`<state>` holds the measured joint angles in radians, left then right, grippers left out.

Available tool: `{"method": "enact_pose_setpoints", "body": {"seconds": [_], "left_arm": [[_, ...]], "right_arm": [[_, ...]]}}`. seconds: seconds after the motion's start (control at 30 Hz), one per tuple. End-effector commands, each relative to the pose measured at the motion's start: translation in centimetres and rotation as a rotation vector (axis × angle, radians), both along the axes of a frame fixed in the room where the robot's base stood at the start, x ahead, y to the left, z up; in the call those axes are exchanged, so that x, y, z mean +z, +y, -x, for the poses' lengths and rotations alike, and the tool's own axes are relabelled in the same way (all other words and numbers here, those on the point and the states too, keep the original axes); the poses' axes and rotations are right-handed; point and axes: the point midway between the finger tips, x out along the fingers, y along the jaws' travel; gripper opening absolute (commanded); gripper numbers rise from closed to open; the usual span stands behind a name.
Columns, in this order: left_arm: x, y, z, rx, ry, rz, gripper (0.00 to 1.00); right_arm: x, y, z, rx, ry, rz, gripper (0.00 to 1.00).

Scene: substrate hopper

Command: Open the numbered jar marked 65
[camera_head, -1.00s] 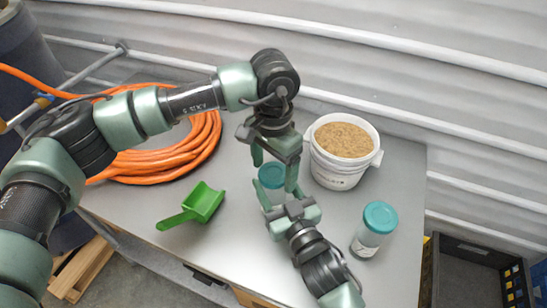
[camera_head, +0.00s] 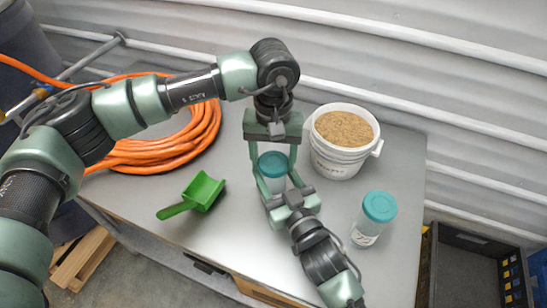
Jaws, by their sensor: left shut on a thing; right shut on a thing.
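A clear jar (camera_head: 274,184) with a teal lid (camera_head: 272,164) stands on the grey table, between my two grippers. My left gripper (camera_head: 273,160) comes from above and behind, its fingers shut on either side of the lid. My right gripper (camera_head: 276,176) comes from the front, its fingers shut around the jar body. A second jar (camera_head: 366,232) with a teal lid (camera_head: 380,207) stands upright at the right, with dark digits too small to read. No number is readable on the held jar.
A white bucket (camera_head: 334,163) of brown grains stands behind and right of the held jar. A green scoop (camera_head: 203,192) lies left of it. A coiled orange hose (camera_head: 160,155) lies at the back left. The table's front middle (camera_head: 235,235) is clear.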

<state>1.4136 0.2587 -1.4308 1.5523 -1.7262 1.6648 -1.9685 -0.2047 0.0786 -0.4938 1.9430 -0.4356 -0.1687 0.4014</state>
Motion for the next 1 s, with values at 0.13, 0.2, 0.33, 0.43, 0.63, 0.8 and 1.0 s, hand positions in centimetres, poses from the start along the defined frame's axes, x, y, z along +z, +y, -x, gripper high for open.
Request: {"method": "enact_pose_setpoints", "body": {"seconds": [0.13,0.2,0.33,0.43,0.63,0.8,1.0], "left_arm": [[0.07,0.07,-0.06,0.368,-0.002,0.000,0.13],[0.08,0.08,-0.05,0.546,-0.002,0.000,0.13],[0.11,0.08,-0.03,0.874,-0.001,0.000,0.13],[0.12,0.07,-0.01,1.128,-0.001,0.001,0.13],[0.14,0.04,0.03,1.635,-0.001,0.000,0.13],[0.17,0.02,0.05,2.066,0.001,0.000,0.13],[0.20,-0.03,0.05,2.575,0.001,-0.001,0.13]], "right_arm": [[-0.04,-0.02,0.00,0.000,0.001,0.000,0.00],[-0.04,-0.02,0.00,0.000,0.001,0.000,0.00],[-0.04,-0.03,0.00,-0.001,0.001,0.000,0.00],[-0.04,-0.03,0.00,-0.001,0.001,0.000,0.00],[-0.04,-0.04,-0.01,-0.001,0.001,0.000,0.00],[-0.04,-0.04,-0.01,-0.001,0.001,0.000,0.00],[-0.05,-0.05,-0.01,-0.001,0.001,0.000,0.00]]}}
